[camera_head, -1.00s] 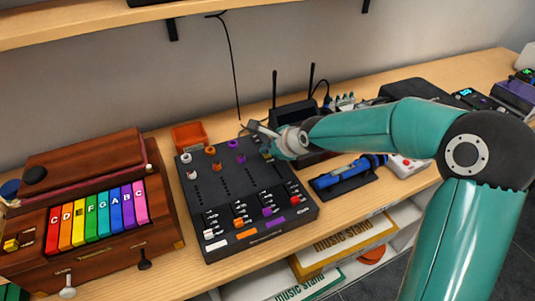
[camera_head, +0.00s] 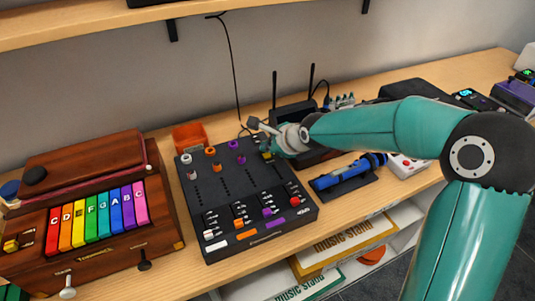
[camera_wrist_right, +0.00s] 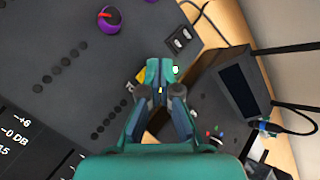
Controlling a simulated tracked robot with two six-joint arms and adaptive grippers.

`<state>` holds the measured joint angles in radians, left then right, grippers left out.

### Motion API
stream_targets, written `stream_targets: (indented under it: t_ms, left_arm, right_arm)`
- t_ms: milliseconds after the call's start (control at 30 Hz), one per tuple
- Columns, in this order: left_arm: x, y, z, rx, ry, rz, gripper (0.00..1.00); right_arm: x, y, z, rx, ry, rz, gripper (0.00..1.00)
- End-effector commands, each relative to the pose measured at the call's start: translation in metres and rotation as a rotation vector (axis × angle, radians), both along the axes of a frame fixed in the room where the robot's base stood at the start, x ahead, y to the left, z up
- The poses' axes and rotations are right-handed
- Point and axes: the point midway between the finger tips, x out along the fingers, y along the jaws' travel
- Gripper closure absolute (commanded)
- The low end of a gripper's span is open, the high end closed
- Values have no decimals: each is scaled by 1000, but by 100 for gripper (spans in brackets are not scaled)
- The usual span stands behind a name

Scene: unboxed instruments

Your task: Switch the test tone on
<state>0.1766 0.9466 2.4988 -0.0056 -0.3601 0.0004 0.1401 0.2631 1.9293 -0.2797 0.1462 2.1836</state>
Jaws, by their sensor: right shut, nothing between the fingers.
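The black mixer (camera_head: 232,185) lies on the table, with orange, white and purple knobs at its back and several faders at its front. My right gripper (camera_wrist_right: 160,72) is shut and empty, over the back right corner of the mixer; it also shows in the head view (camera_head: 256,124). A small yellow part (camera_wrist_right: 141,75) on the panel is partly hidden by its fingers. It shows in the head view (camera_head: 267,155) below the gripper. A small black rocker switch (camera_wrist_right: 179,40) sits near the panel edge. I cannot tell whether the fingertips touch the panel. My left gripper is not in view.
A wooden keyboard box with coloured keys (camera_head: 100,215) stands left of the mixer. An orange bin (camera_head: 190,137) is behind it. A black device with antennas (camera_head: 290,113) stands close to the right gripper. A blue tool on a stand (camera_head: 345,178) lies to the right.

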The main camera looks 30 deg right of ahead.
Motion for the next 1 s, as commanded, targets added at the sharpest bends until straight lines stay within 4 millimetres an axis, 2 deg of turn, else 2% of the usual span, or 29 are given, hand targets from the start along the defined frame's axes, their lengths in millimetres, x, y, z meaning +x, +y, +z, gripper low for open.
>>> stream_targets:
  t_ms: [167, 700, 1000]
  left_arm:
    - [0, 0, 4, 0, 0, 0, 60]
    - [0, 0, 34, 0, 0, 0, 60]
    - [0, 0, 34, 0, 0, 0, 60]
  right_arm:
    - [0, 0, 6, 0, -1, -1, 100]
    - [0, 0, 58, 0, -1, 0, 100]
    - [0, 0, 60, 0, 0, 0, 100]
